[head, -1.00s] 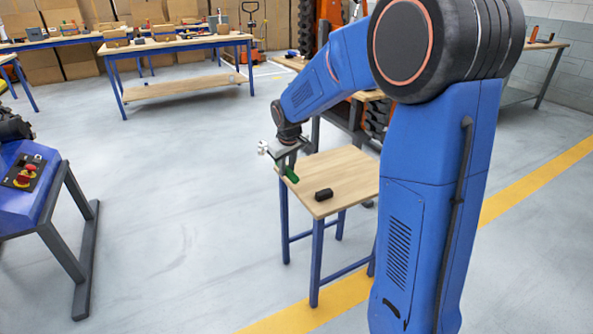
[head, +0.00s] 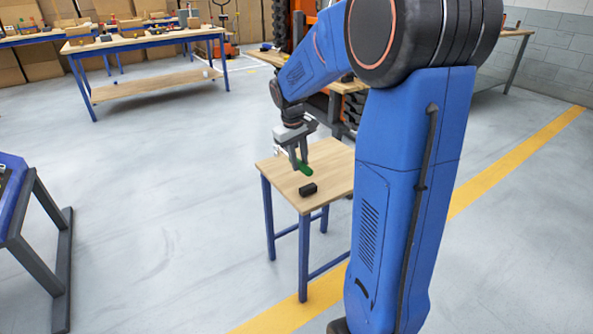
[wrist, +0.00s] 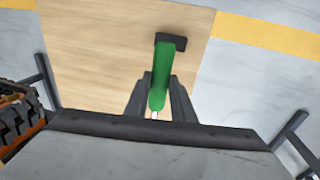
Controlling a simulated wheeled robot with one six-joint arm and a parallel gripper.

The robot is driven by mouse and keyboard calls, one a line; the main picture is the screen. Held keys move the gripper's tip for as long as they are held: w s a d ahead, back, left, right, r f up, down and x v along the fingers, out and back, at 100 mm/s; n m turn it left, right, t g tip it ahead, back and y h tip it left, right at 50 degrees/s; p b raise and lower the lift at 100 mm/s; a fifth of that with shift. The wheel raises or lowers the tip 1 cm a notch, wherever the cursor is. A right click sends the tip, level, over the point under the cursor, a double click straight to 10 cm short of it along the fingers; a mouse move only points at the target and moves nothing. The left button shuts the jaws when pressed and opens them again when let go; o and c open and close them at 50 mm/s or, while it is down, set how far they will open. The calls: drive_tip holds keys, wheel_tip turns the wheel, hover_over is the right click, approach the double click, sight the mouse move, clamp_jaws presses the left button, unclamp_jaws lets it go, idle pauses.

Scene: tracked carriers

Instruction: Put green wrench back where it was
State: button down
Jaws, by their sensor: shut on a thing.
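My gripper (head: 299,168) is shut on the green wrench (head: 304,167) and is over the small wooden-topped table (head: 333,159). In the wrist view the green handle (wrist: 160,88) is between the two fingers (wrist: 160,105) and points away from the wrist. A small pale bit shows at its near end; the rest of the wrench is hidden by the gripper. I cannot tell whether the wrench touches the tabletop. A black block (head: 308,189) lies on the table near its front corner. In the wrist view the block (wrist: 178,41) is just beyond the handle's far end.
A long workbench (head: 150,42) with several items stands at the back left. Another bench (head: 515,34) stands at the back right. Orange equipment with a black tyre (head: 337,108) is close behind the small table.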

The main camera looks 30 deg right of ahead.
drive_tip(key=shift+f, duration=2.15)
drive_tip(key=c, duration=1.5)
unclamp_jaws()
drive_tip(key=shift+r, duration=0.1)
wheel_tip(320, 180, up, 10)
drive_tip(key=a, duration=0.2)
drive_tip(key=s+a+r+t, duration=0.15)
drive_tip(key=s+a, duration=0.25)
drive_tip(key=s, duration=0.4)
drive_tip(key=s+a+r+t, duration=0.1)
drive_tip(key=s+a+r, duration=0.25)
drive_tip(key=s, duration=0.45)
drive_tip(key=shift+s+a+f+t+y, duration=0.35)
drive_tip(key=shift+s+a+f, duration=0.65)
drive_tip(key=shift+s, duration=1.35)
drive_tip(key=shift+s+a+f+t+y, duration=0.25)
drive_tip(key=shift+s+a+f, duration=0.8)
drive_tip(key=shift+s, duration=1.35)
drive_tip(key=shift+s+a+f+t+y, duration=0.35)
drive_tip(key=shift+s+a+f, duration=0.65)
drive_tip(key=shift+s, duration=1.35)
drive_tip(key=shift+a+r, duration=0.1)
drive_tip(key=shift+r, duration=0.1)
